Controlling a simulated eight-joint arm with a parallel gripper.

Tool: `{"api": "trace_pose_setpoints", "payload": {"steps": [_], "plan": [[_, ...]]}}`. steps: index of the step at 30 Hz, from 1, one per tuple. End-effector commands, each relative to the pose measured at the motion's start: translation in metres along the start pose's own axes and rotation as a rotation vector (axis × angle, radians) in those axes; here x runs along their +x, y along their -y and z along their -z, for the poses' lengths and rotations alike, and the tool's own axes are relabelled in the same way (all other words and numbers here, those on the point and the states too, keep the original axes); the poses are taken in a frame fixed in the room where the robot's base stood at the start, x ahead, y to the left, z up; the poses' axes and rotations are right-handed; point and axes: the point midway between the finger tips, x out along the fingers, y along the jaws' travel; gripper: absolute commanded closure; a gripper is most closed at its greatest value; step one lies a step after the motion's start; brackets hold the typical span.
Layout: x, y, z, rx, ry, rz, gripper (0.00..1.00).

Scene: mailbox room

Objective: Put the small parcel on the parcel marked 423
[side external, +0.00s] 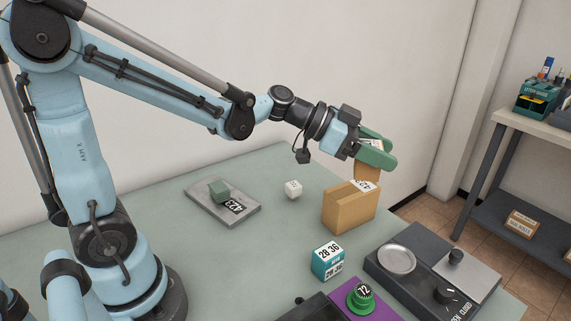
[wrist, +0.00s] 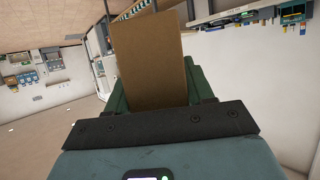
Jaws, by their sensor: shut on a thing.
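In the wrist view the small parcel (wrist: 152,60) stands between the green fingers as a plain brown face. A larger tan parcel (side external: 348,209) stands on the table below, with a white label on its top that seems to read 423. The small parcel's lower end is at the back right of this label in the side view. I cannot tell whether the two parcels touch.
In front are a teal box (side external: 327,260), a green knob (side external: 361,296) and a dark panel (side external: 435,270).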

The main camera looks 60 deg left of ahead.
Motion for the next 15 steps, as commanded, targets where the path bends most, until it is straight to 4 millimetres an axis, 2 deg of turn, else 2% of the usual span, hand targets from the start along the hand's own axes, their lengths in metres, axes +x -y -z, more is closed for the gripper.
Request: {"api": "trace_pose_setpoints", "payload": {"steps": [1, 9, 15], "plan": [[0.001, 0.010, -0.005, -0.003, 0.000, 0.003, 0.81], [0.004, 0.051, -0.031, -0.002, 0.000, 0.003, 0.81], [0.005, 0.067, -0.041, -0.002, 0.000, 0.001, 0.81]]}}
